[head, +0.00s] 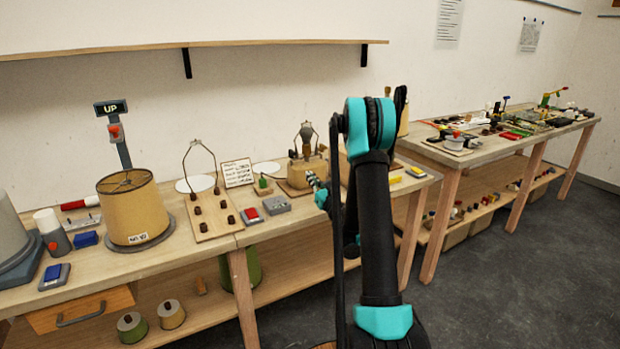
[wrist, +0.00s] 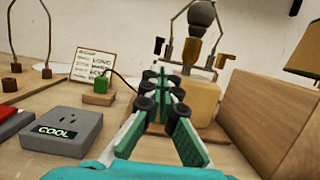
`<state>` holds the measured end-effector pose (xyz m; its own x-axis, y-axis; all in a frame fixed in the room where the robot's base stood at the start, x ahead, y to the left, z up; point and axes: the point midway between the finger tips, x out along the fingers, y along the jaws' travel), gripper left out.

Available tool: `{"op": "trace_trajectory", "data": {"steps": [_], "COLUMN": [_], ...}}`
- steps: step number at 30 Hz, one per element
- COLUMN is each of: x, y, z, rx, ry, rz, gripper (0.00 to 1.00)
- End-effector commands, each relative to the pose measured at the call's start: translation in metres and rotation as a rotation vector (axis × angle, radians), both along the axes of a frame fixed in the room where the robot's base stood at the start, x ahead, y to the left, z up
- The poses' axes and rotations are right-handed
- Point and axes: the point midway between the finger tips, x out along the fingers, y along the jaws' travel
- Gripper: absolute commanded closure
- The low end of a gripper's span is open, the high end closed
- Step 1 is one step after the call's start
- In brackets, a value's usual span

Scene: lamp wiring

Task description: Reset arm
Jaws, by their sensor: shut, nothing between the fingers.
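My gripper (head: 316,187) is at the end of my black and teal arm, over the front part of the wooden bench (head: 275,225). In the wrist view my gripper (wrist: 166,82) shows green-padded fingers, shut and empty. In the head view this tan block (head: 297,172) stands just behind my gripper. I cannot tell whether the fingertips touch it.
A grey box marked COOL (wrist: 68,132) and a green plug piece (wrist: 98,90) lie left of the fingers. A large wooden box (wrist: 265,115) stands close at right. A tan lampshade (head: 133,208) stands farther left. A second cluttered bench (head: 470,155) is at right; the floor (head: 500,285) is clear.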

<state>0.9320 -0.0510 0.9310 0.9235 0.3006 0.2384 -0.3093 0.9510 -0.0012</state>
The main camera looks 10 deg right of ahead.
Motion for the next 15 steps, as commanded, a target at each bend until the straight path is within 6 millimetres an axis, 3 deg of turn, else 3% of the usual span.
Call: {"op": "trace_trajectory", "data": {"steps": [4, 7, 15], "x": [-0.003, -0.013, -0.074], "y": [0.006, 0.021, 0.085], "z": [0.004, 0.013, 0.032], "rx": [-0.041, -0.158, -0.733], "ry": [-0.004, -0.016, -0.087], "rz": [0.007, 0.027, 0.157], "gripper": [1.0, 1.0, 1.0]}}
